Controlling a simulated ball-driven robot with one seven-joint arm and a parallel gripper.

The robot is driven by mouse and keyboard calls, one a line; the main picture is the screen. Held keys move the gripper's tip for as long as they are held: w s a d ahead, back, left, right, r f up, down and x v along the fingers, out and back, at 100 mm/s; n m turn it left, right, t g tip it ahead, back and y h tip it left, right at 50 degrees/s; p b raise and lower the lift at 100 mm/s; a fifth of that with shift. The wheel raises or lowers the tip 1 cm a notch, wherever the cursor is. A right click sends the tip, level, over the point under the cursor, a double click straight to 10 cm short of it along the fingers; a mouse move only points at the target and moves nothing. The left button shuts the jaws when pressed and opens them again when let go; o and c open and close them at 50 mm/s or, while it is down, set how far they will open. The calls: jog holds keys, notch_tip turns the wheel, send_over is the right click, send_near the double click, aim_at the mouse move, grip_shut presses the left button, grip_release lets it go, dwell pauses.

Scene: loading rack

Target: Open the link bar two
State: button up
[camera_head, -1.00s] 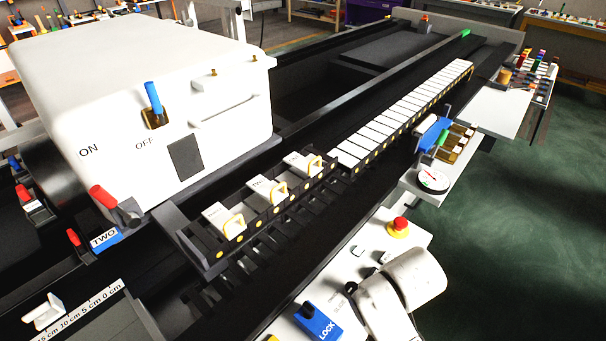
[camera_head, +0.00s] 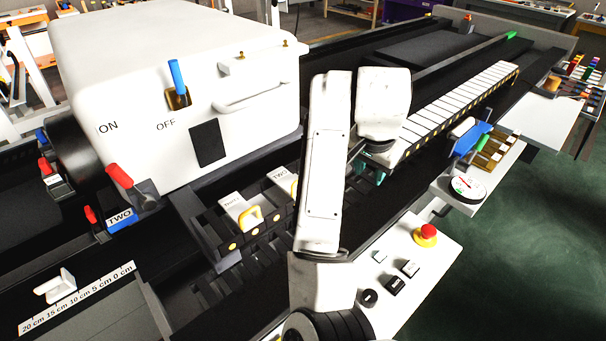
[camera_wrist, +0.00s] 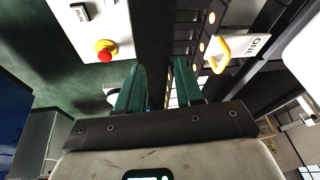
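The link bar two (camera_head: 279,183) is a white block marked TWO in the dark rack left of my arm in the head view. My arm hides its right side and its handle. Another white bar with a yellow loop handle (camera_head: 240,211) sits nearer in the rack. In the wrist view, the bar marked ONE (camera_wrist: 255,46) with its yellow handle (camera_wrist: 220,54) is right of my gripper (camera_wrist: 159,86). The green fingers are apart with nothing between them. In the head view my gripper (camera_head: 368,168) hangs over the far end of the rack.
A large white machine housing (camera_head: 170,75) with a blue lever (camera_head: 176,78) stands behind the rack. A red emergency button (camera_head: 426,233) and small switches are on the right panel.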

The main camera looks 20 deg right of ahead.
jog(key=w+a+r+m+y+b, duration=0.1)
jog(key=w+a+r+m+y, duration=0.2)
jog(key=a+r, duration=0.75)
jog(key=shift+n+g+y, duration=0.3)
jog(key=shift+n+g, duration=0.1)
jog(key=w+f, duration=0.1)
jog(key=f, duration=0.3)
jog(key=w+a+f, duration=0.1)
jog(key=f, duration=0.3)
jog(key=w+f, duration=0.1)
jog(key=f, duration=0.3)
jog(key=shift+w+a, duration=0.1)
jog(key=shift+a, duration=0.3)
jog(key=shift+c, duration=0.2)
grip_shut()
